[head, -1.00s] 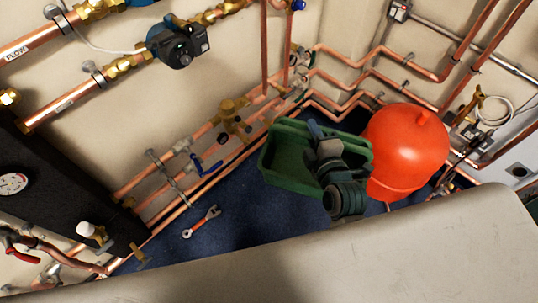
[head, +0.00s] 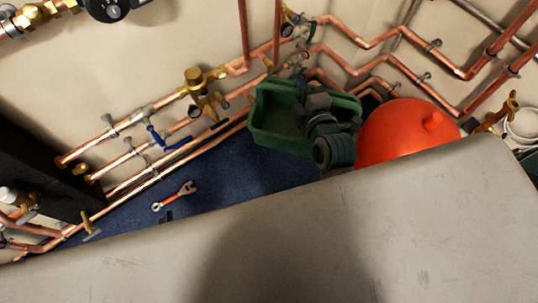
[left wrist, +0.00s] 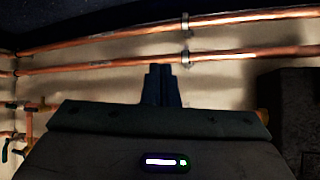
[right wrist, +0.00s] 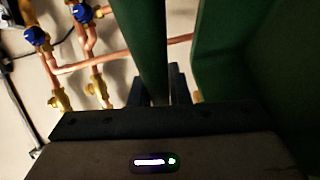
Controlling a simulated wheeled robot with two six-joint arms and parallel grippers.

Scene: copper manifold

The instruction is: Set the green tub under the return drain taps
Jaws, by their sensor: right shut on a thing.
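The green tub (head: 275,135) is an open rectangular box, in the head view over the blue floor beside the pipes, left of the red vessel. My right gripper (head: 303,88) is shut on its wall; in the right wrist view the green wall (right wrist: 140,50) runs between the fingers. I cannot tell how high the tub is above the floor. Low brass taps (head: 90,228) stand on the pipes at the left, but no label marks them as return drains. My left gripper (left wrist: 162,85) has its fingers together, empty; only a small dark tip (head: 166,216) shows in the head view.
An orange-handled wrench (head: 176,195) lies on the blue floor (head: 230,175) between the taps and the tub. The red vessel (head: 405,130) stands right of the tub. Copper pipes (head: 150,160) and a blue-lever valve (head: 168,143) line the wall. A pale surface (head: 300,230) covers the foreground.

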